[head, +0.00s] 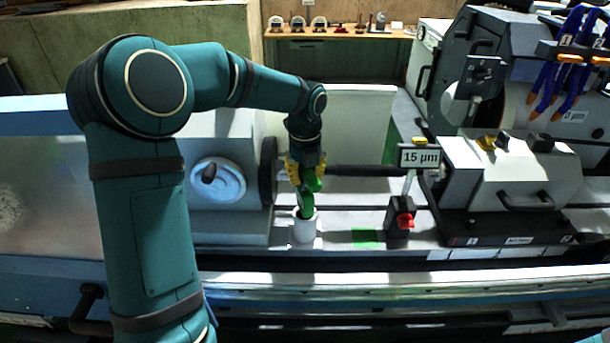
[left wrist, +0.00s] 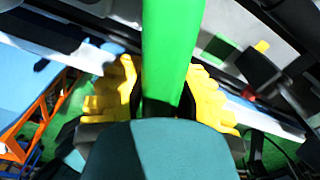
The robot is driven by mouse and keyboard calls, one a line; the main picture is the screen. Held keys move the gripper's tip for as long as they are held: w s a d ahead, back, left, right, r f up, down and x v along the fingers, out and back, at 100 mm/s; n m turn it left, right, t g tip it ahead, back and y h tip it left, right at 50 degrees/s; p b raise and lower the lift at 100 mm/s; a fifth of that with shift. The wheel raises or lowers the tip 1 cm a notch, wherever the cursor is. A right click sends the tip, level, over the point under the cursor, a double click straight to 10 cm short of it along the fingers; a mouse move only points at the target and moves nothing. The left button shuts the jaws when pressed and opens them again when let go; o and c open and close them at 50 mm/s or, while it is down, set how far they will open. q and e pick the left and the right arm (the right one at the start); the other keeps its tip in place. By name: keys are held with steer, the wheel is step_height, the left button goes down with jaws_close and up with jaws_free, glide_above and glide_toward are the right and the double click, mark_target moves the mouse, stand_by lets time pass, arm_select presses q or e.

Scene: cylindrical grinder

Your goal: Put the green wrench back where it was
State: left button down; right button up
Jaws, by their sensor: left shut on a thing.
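The green wrench (head: 306,200) hangs below my left gripper (head: 306,168) in the head view. My left gripper has its yellow fingers shut on the wrench. The lower end of the wrench is at the mouth of a white cup-like holder (head: 304,230) on the machine bed; I cannot tell how far in it is. In the left wrist view the green wrench (left wrist: 168,55) runs between the yellow fingers (left wrist: 165,95). A flat green patch (head: 366,237) lies on the bed to the right of the holder. My right gripper is not in view.
A black and red stand with a "15 µm" sign (head: 419,158) stands to the right of the green patch. The headstock with a white disc (head: 218,183) is on the left. A dark horizontal bar (head: 365,171) runs behind the wrench.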

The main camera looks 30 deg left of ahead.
arm_select(q)
steer(key=shift+f, duration=0.1)
steer(key=c, duration=0.9)
jaws_free()
steer(key=shift+o, duration=0.2)
step_height(320, 180, up, 12)
steer(key=shift+r+p, duration=0.15)
steer(key=shift+p, duration=0.35)
